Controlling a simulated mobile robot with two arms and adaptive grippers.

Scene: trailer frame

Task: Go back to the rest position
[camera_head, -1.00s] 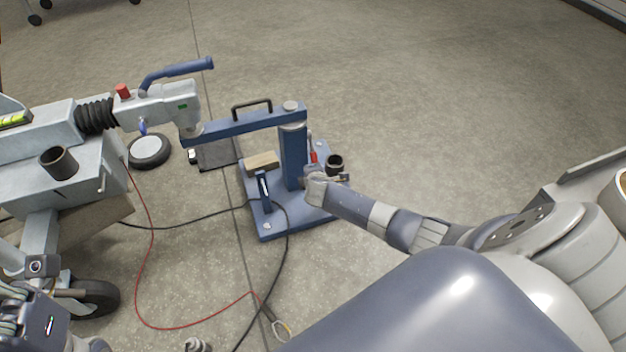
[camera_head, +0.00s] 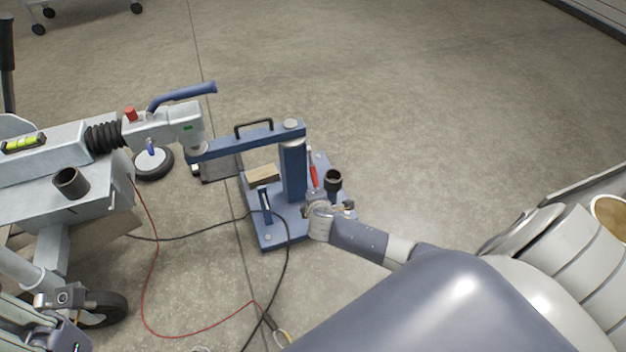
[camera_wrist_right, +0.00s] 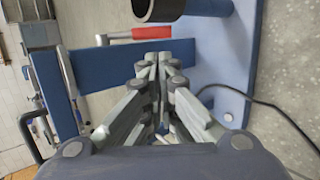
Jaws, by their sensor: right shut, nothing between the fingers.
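My right gripper (camera_wrist_right: 158,75) is shut and empty in the right wrist view, with its fingers together above the blue stand. In the head view my right arm reaches in from the lower right, and its wrist end is at the front right of the blue stand (camera_head: 275,233). The fingers are hard to make out there. A red-handled lever (camera_head: 313,176) on the stand is just beyond the wrist; the red handle (camera_wrist_right: 137,34) also shows ahead of the fingers in the wrist view. Parts of my left arm show at the lower left edge; I cannot make out its gripper.
The trailer coupling (camera_head: 165,128) with its blue handle (camera_head: 183,95) meets the stand's arm at left. A dark cup (camera_head: 333,180) stands on the base beside the lever. Red and black cables (camera_head: 150,290) cross the floor. Open floor (camera_head: 430,110) lies at the upper right.

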